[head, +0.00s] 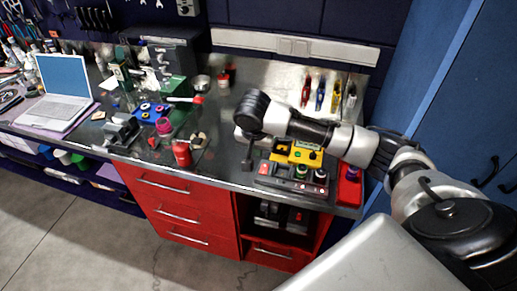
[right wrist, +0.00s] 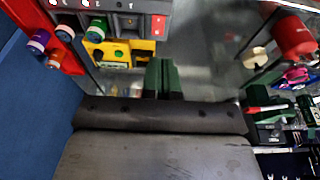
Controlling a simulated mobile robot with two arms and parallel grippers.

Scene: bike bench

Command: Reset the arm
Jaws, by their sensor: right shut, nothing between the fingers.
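My right arm reaches in from the right over the bench. Its gripper (head: 247,164) points down beside the yellow box, small and partly dark against the bench. In the right wrist view the green fingers (right wrist: 163,78) are together with nothing held between them. My left gripper is not in view.
A yellow box (head: 297,152) and a grey box with knobs (head: 291,178) stand near the bench's front right, with a red holder (head: 349,186) beside them. A red can (head: 182,154) stands to the left. Screwdrivers (head: 320,92) lie at the back. A laptop (head: 62,88) is at the far left. Blue cabinets (head: 436,110) stand to the right.

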